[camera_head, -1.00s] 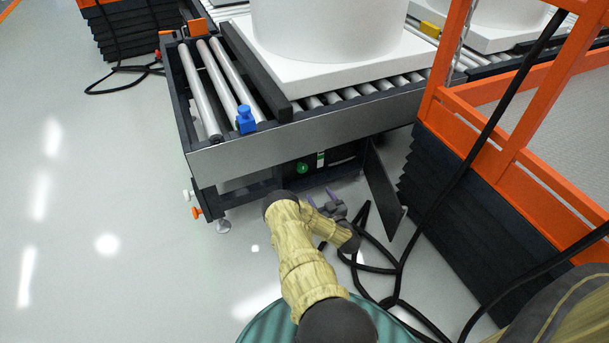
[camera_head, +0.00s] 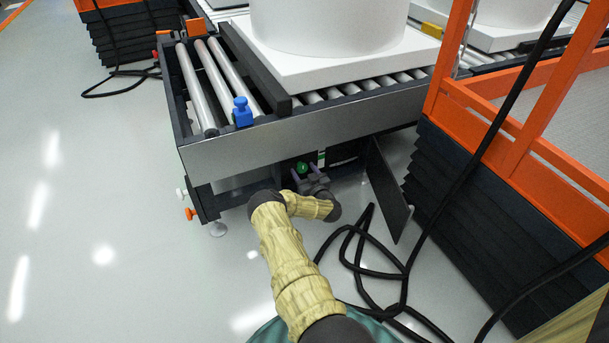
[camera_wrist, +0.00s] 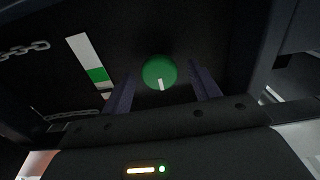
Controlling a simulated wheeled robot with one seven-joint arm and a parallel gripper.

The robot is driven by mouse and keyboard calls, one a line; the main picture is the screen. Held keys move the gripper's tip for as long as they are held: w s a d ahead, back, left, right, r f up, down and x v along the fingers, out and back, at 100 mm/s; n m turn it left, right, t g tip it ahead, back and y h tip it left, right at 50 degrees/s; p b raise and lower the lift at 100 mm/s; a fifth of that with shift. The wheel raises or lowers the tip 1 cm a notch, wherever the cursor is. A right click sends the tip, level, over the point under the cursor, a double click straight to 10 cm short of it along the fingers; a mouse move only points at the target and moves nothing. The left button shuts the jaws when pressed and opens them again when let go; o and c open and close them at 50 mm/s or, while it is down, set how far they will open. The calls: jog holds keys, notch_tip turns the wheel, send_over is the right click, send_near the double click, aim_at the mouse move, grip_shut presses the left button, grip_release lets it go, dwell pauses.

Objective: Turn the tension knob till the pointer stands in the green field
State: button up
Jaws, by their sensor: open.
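The tension knob (camera_wrist: 159,72) is a round green knob with a white mark pointing down, in the wrist view. In the head view the knob (camera_head: 302,167) shows under the conveyor's front beam. A vertical gauge strip (camera_wrist: 88,62), white above and green below, is left of the knob in the wrist view; I cannot make out its pointer clearly. My gripper (camera_wrist: 160,88) is open, its two purple-grey fingers on either side of the knob's lower part. I cannot tell whether they touch it. In the head view my gripper (camera_head: 309,178) is just below the knob.
An open dark panel door (camera_head: 388,190) stands right of the gripper. Black cables (camera_head: 355,265) lie on the floor in front of it. An orange-railed lift (camera_head: 500,120) stands at the right. A chain (camera_wrist: 25,49) hangs left of the gauge. Floor on the left is clear.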

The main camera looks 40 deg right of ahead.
jog(key=c, duration=1)
jog(key=shift+n+p, duration=0.3)
jog(key=shift+n, duration=0.2)
jog(key=shift+a+n+p, duration=0.1)
jog(key=shift+n+p, duration=0.35)
jog(key=shift+n, duration=0.55)
jog(key=n+p, duration=0.1)
jog(key=n, duration=0.6)
jog(key=shift+f+n, duration=0.1)
jog(key=shift+n, duration=0.3)
jog(key=shift+s+n, duration=0.2)
jog(key=shift+n, duration=1.3)
jog(key=shift+f, duration=0.1)
